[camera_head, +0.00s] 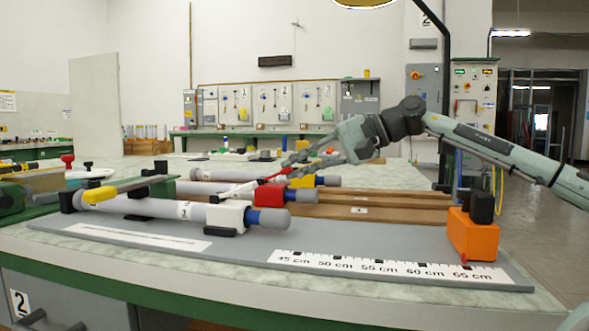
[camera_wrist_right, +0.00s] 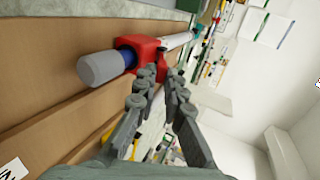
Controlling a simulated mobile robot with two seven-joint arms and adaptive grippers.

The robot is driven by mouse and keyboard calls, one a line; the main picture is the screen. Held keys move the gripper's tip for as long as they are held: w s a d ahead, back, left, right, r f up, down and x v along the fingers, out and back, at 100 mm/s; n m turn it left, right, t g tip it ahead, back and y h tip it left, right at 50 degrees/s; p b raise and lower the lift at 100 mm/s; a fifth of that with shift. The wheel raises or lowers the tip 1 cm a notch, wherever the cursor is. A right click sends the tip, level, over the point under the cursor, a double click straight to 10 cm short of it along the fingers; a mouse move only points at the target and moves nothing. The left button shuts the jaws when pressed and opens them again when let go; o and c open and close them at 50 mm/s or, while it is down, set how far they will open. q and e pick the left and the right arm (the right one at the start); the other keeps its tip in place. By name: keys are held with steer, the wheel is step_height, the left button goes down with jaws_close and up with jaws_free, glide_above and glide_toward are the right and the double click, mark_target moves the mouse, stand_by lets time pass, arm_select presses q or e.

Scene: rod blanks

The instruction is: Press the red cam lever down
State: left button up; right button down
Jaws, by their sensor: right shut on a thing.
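The red clamp block (camera_head: 270,194) sits around a white rod with a blue collar and grey end, and it also shows in the right wrist view (camera_wrist_right: 148,46). Its red cam lever (camera_head: 279,173) rises from the block, tilted toward the right gripper. My right gripper (camera_head: 290,166) reaches in from the right, just above the block. In the right wrist view its fingertips (camera_wrist_right: 162,84) are close together beside the block, shut on the lever, which they mostly hide. My left gripper is not in view.
A white clamp (camera_head: 228,216) on a nearer rod and a yellow clamp (camera_head: 303,181) on a farther rod flank the red one. An orange block (camera_head: 473,236) stands at the right of the grey board (camera_head: 330,252).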

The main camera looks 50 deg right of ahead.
steer(key=shift+s+f+t, duration=0.15)
steer(key=shift+f+t, duration=0.1)
steer(key=shift+t, duration=0.05)
steer(key=shift+f+y, duration=0.1)
steer(key=shift+y, duration=0.2)
steer(key=c, duration=1.6)
jaws_free()
steer(key=shift+d, duration=0.1)
steer(key=v, duration=1.2)
steer(key=shift+a+f, duration=0.1)
steer(key=shift+a, duration=0.1)
